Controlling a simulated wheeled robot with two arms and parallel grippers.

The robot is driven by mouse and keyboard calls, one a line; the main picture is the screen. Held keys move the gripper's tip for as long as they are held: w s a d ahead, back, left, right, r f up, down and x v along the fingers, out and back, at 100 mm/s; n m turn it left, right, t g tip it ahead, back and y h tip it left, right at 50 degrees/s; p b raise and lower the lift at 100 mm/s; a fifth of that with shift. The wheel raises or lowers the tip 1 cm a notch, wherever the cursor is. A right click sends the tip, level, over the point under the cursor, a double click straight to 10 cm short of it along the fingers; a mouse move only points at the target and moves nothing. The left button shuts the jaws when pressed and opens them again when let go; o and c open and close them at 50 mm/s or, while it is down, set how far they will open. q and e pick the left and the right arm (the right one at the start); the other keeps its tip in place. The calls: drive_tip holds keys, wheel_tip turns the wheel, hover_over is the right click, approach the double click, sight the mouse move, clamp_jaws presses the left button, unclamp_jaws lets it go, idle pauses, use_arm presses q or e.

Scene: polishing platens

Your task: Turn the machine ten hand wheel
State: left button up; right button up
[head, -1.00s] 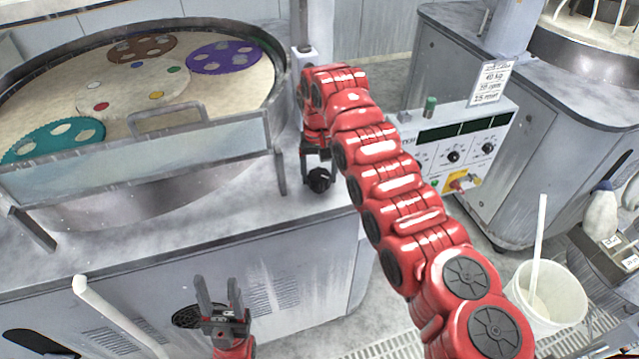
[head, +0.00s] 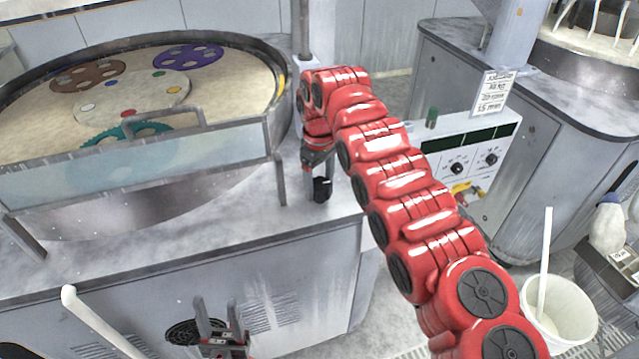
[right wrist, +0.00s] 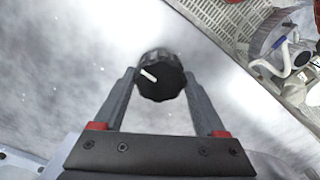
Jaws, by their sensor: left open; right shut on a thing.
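The black ribbed hand wheel (head: 322,189) stands on the grey machine deck beside the polishing basin in the head view. In the right wrist view the wheel (right wrist: 160,77) shows a white mark pointing to the upper left. My right gripper (right wrist: 160,84) is shut on the wheel, one finger on each side. In the head view the right gripper (head: 316,174) reaches down to it, partly hidden by my red arm. My left gripper (head: 216,315) is open and empty, low in front of the machine's front panel.
The basin's platen (head: 40,125) carries brown (head: 88,75), purple (head: 188,57) and teal carriers around a disc with coloured dots. A control box (head: 470,150) with knobs stands at right. A white bucket (head: 560,310) is on the floor at lower right.

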sight(318, 183)
drive_tip(key=shift+n, duration=0.3)
drive_tip(key=o, duration=1.3)
drive_tip(key=shift+r, duration=0.55)
wheel_tip(318, 183, up, 5)
drive_tip(key=shift+a+f+p, duration=0.1)
drive_tip(key=shift+a+p, duration=0.05)
drive_tip(key=shift+p, duration=0.6)
wheel_tip(318, 183, up, 12)
drive_tip(key=p, duration=1.1)
drive_tip(key=shift+f, duration=0.25)
